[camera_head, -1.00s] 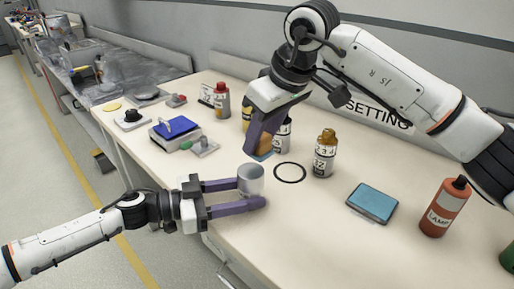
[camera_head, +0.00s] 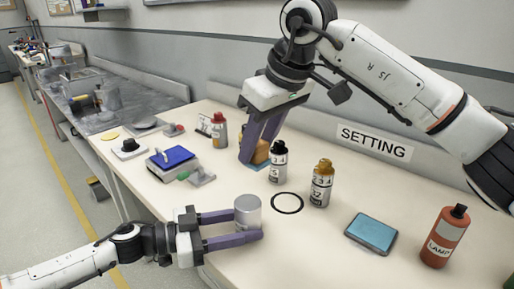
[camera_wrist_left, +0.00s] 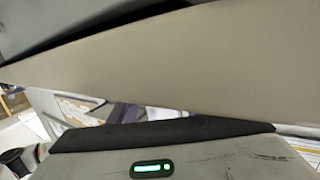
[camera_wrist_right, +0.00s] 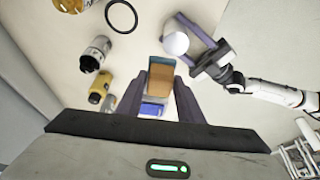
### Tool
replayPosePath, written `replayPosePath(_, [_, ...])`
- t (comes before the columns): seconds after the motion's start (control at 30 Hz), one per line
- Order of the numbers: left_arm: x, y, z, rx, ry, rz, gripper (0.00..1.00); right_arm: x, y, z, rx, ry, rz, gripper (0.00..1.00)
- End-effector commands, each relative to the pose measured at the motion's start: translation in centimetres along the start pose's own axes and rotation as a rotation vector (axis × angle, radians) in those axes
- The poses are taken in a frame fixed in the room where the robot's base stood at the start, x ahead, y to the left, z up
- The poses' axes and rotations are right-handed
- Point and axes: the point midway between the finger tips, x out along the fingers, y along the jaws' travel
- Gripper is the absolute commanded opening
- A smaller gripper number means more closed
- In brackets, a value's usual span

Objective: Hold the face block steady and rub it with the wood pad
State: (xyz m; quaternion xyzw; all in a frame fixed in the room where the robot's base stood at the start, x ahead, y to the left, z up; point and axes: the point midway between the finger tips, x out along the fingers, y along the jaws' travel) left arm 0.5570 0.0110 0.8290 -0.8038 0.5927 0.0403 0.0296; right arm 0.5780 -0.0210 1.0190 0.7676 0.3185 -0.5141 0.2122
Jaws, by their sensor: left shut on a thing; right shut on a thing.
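The face block (camera_head: 248,212), a grey metallic cylinder, stands upright between the fingers of my left gripper (camera_head: 258,228) near the table's front edge. My left gripper is shut on it. In the right wrist view its round pale top (camera_wrist_right: 175,44) shows beside the left fingers. My right gripper (camera_head: 252,158) points down farther back and is shut on the wood pad (camera_head: 263,150), a tan block. The pad shows between the fingers in the right wrist view (camera_wrist_right: 160,80). The pad is apart from the face block. The left wrist view shows neither clearly.
Behind the face block stand a silver bottle (camera_head: 278,163) and an amber-capped bottle (camera_head: 321,186). A black ring (camera_head: 287,203) lies right of the block. A blue-topped pad (camera_head: 371,234) and an orange lamp bottle (camera_head: 443,238) are at right. A blue-topped box (camera_head: 173,160) is at left.

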Motion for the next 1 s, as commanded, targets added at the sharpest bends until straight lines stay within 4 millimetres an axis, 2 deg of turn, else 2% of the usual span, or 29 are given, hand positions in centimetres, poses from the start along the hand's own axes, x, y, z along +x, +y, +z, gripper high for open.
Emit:
replayPosePath(0.13, [0.0,0.0,-0.1,0.000,0.001,0.000,0.32,0.0,0.0,0.0,-0.001,0.000,0.000,0.13])
replayPosePath(0.17, [0.0,0.0,-0.1,0.000,0.001,0.000,0.48,0.0,0.0,0.0,-0.001,0.000,0.000,0.13])
replayPosePath(0.27, [0.0,0.0,-0.1,0.000,0.001,0.000,0.65,0.0,0.0,0.0,-0.001,0.000,0.000,0.13])
replayPosePath(0.3, [0.0,0.0,-0.1,0.000,0.001,0.000,0.66,0.0,0.0,0.0,-0.001,0.000,0.000,0.13])
replayPosePath(0.53, [0.0,0.0,0.0,0.000,0.000,0.000,0.66,0.0,0.0,0.0,-0.001,0.000,0.000,0.13])
replayPosePath(0.67, [-0.7,-0.1,0.0,0.000,0.000,-0.002,0.66,0.0,0.0,0.0,0.000,0.000,0.000,0.13])
replayPosePath(0.77, [-2.2,-0.1,0.0,-0.001,-0.001,-0.004,0.66,0.0,0.0,0.0,0.000,0.000,0.000,0.13])
replayPosePath(1.0, [-7.4,-0.1,0.1,-0.001,-0.002,-0.003,0.66,0.0,0.0,0.0,0.000,0.000,0.000,0.13])
